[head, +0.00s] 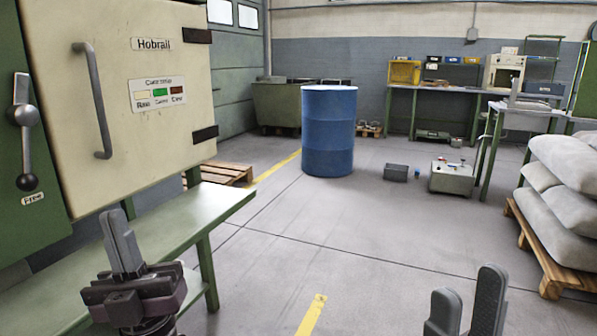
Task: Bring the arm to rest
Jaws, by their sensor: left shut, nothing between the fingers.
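My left gripper (122,241) is at the lower left, pointing up, in front of the green bench and below the cream door. Its grey fingers are together with nothing between them. My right gripper (468,305) shows at the bottom right, cut off by the frame edge. Its two grey fingertips stand apart with a gap between them, over the floor, and no object shows between them.
A cream Hobrall machine door (120,90) with a grey handle stands close at the left, above a green bench (205,212). A blue drum (328,130) stands mid-floor. Stacked sacks (570,160) sit on a pallet at the right. The central floor is clear.

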